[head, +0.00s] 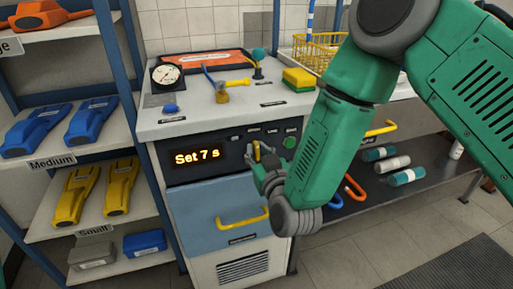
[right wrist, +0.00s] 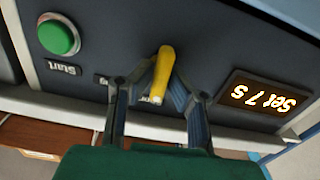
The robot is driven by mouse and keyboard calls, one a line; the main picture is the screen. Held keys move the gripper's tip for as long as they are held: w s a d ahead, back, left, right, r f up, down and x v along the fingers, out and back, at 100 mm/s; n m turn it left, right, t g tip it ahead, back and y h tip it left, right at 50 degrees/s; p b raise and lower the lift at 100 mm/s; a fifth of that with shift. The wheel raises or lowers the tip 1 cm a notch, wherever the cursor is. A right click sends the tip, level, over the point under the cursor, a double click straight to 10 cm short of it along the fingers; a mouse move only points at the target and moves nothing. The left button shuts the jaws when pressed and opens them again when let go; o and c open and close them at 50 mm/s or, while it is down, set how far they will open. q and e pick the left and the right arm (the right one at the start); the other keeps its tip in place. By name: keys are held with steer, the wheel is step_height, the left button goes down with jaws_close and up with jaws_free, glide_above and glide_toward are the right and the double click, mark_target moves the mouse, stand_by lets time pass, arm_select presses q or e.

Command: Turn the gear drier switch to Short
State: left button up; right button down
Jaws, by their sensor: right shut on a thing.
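The gear drier switch (right wrist: 161,78) is a yellow lever on the dark front panel (head: 222,150) of the drier cabinet. It also shows in the head view (head: 257,149), partly behind my gripper. My right gripper (head: 264,168) is at the panel, shut on the switch, with one finger on each side of it in the right wrist view (right wrist: 152,88). Labels around the switch are partly hidden by the fingers, so its setting cannot be read. The orange display (head: 197,157) reads "Set 7 s". A green Start button (right wrist: 58,36) is beside the switch. My left gripper is not in view.
Below the panel is a blue drawer (head: 205,205) with a yellow handle (head: 243,219). The top bears a gauge (head: 166,74), small valves and a sponge (head: 299,80). A shelf (head: 50,120) with blue and yellow devices stands at left. Bottles (head: 392,163) lie on a lower shelf at right.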

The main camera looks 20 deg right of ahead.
steer(key=shift+s+f+m, duration=0.15)
steer(key=shift+f+m, duration=0.2)
steer(key=shift+m, duration=0.05)
steer(key=c, duration=1.6)
jaws_free()
steer(key=shift+r, duration=0.1)
steer(key=shift+r, duration=0.1)
steer(key=s, duration=1.1)
steer(key=shift+s+d, duration=0.15)
steer(key=shift+s, duration=0.25)
